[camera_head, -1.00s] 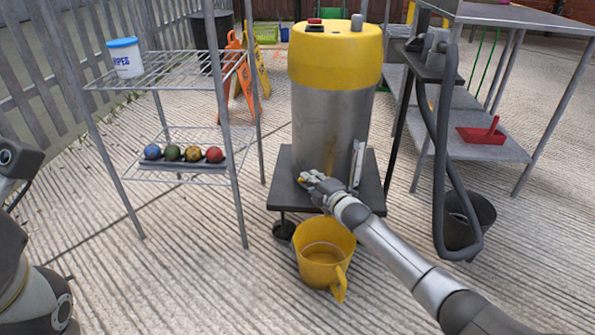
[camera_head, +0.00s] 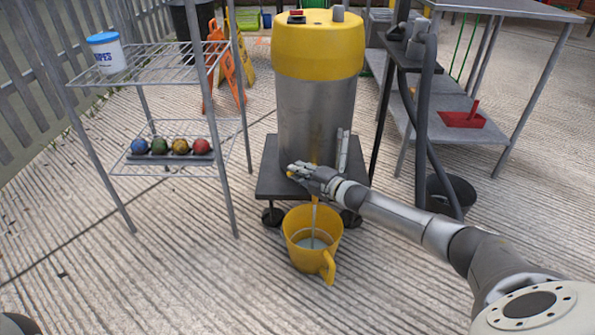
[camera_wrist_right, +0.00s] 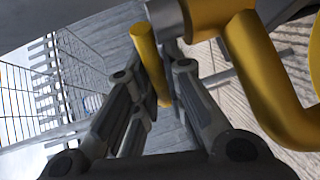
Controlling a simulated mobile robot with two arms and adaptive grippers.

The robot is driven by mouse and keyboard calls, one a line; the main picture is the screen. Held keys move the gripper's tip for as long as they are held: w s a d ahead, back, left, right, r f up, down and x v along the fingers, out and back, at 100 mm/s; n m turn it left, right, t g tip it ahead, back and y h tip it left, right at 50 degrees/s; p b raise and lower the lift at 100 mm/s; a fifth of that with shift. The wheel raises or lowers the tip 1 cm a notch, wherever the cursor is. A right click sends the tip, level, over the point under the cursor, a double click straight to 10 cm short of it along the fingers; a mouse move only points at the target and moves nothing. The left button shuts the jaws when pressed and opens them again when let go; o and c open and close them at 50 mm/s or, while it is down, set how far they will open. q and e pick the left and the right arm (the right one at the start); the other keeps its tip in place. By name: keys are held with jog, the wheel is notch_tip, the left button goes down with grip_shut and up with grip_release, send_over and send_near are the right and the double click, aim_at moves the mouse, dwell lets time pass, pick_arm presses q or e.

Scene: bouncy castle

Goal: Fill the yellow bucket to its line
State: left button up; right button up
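The yellow bucket (camera_head: 296,254) stands upright on the ground in front of the steel tank with a yellow top (camera_head: 318,100). Its handle faces front right. A thin pale stream of water (camera_head: 314,220) falls from below my right gripper into it, and water shows inside low down. I cannot make out the fill line. My right gripper (camera_head: 299,172) is at the tap low on the tank's front. In the right wrist view its fingers (camera_wrist_right: 155,72) close around a yellow lever (camera_wrist_right: 145,50); a thick yellow curved pipe (camera_wrist_right: 255,70) is beside it. My left gripper is out of view.
A wire rack (camera_head: 150,62) at left holds a white tub (camera_head: 107,55) and several coloured balls (camera_head: 180,146). A metal table (camera_head: 510,10) with a red dustpan (camera_head: 463,118) and a black bin (camera_head: 450,192) are at right. The ground left of the bucket is clear.

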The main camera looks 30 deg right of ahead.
jog(key=o, duration=0.3)
jog(key=shift+o, duration=0.2)
jog(key=v, duration=1.2)
jog(key=shift+a, duration=0.1)
